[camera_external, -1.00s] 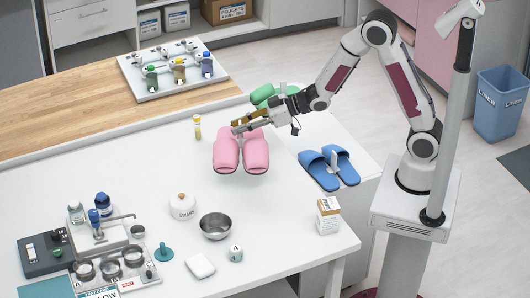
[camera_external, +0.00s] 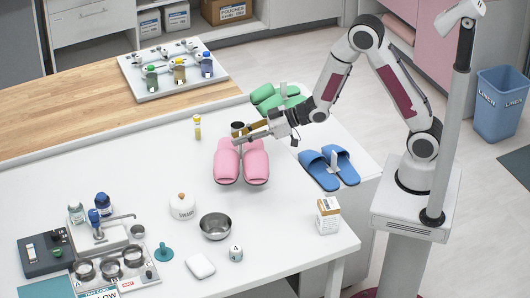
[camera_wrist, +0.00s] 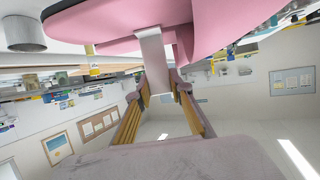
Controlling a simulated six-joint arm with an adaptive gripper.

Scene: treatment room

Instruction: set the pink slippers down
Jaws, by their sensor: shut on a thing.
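The pink slippers (camera_external: 241,162) are a pair side by side over the white table (camera_external: 310,250), near its right part, toes toward the front. In the wrist view the pink slippers (camera_wrist: 150,22) fill the top, joined to a pale upright tab (camera_wrist: 153,52). My gripper (camera_external: 243,137) is at their rear end, shut on the tab between them; its fingers (camera_wrist: 155,88) show on both sides of it. I cannot tell whether the soles touch the table.
Blue slippers (camera_external: 329,168) and green slippers (camera_external: 277,98) are on a side surface to the right. A dark-topped container (camera_external: 238,129) is just behind my gripper.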

